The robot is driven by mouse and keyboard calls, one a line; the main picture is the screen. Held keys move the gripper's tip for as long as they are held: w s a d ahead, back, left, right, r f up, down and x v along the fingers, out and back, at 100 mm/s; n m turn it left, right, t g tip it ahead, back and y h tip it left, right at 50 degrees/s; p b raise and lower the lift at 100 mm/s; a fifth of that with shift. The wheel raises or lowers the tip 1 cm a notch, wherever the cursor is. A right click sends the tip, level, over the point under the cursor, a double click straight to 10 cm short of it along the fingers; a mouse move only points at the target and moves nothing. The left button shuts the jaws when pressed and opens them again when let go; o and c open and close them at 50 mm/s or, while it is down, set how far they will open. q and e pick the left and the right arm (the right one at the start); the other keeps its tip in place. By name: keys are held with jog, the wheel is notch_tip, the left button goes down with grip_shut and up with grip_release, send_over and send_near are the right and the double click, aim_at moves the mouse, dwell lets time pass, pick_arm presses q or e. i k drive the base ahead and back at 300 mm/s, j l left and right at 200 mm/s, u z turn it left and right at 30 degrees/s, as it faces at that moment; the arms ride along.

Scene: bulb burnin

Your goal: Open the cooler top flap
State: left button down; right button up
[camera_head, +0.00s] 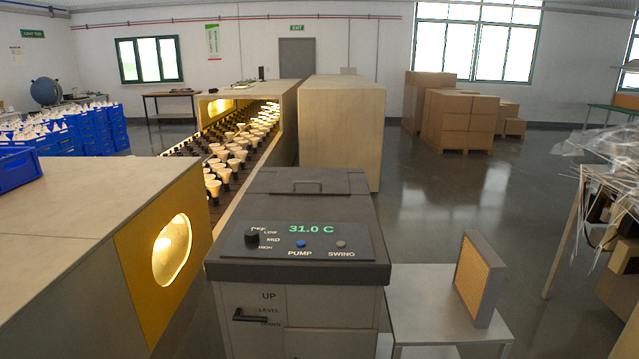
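The cooler (305,310) stands upright in front of me, a grey box with a dark top. Its top flap (310,182) is at the back of the top surface and lies flat, shut, with a small bar handle (309,187) on it. In front of the flap is a control panel (298,243) with a green 31.0 C display, a black knob (252,238), a blue PUMP button and a greyish SWING button. A black lever (250,315) is on the front face, beside the UP, LEVEL and DOWN labels. Neither of my grippers is in view.
A filter-like pad in a grey frame (480,279) stands on a small side table (414,308) right of the cooler. A conveyor of bulbs (228,155) runs behind. Open floor (430,190) lies to the back right.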

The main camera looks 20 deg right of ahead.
aim_at(306, 182)
jog(key=i+l+z, duration=0.1)
jog(key=l+z, duration=0.3)
jog(key=i+l+z, duration=0.2)
jog(key=l+z, duration=0.2)
jog(key=i+l+z, duration=0.2)
jog(key=l+z, duration=0.2)
jog(key=i+l+z, duration=0.95)
jog(key=i+z, duration=0.2)
jog(key=i+u, duration=0.65)
jog(key=i, duration=0.3)
jog(key=i+l+u, duration=0.35)
jog(key=i+j+u, duration=0.35)
jog(key=i, duration=0.4)
jog(key=i+l+u, duration=0.1)
jog(key=i+u, duration=0.3)
jog(key=i, duration=0.3)
jog(key=i+l+u, duration=0.2)
jog(key=i+u, duration=0.15)
jog(key=i, duration=0.4)
jog(key=i+j+u, duration=0.15)
jog(key=i+u, duration=0.3)
jog(key=i, duration=0.2)
jog(key=i+u, duration=0.45)
jog(key=i, duration=0.15)
jog(key=i+l+u, duration=0.4)
jog(key=i, duration=0.2)
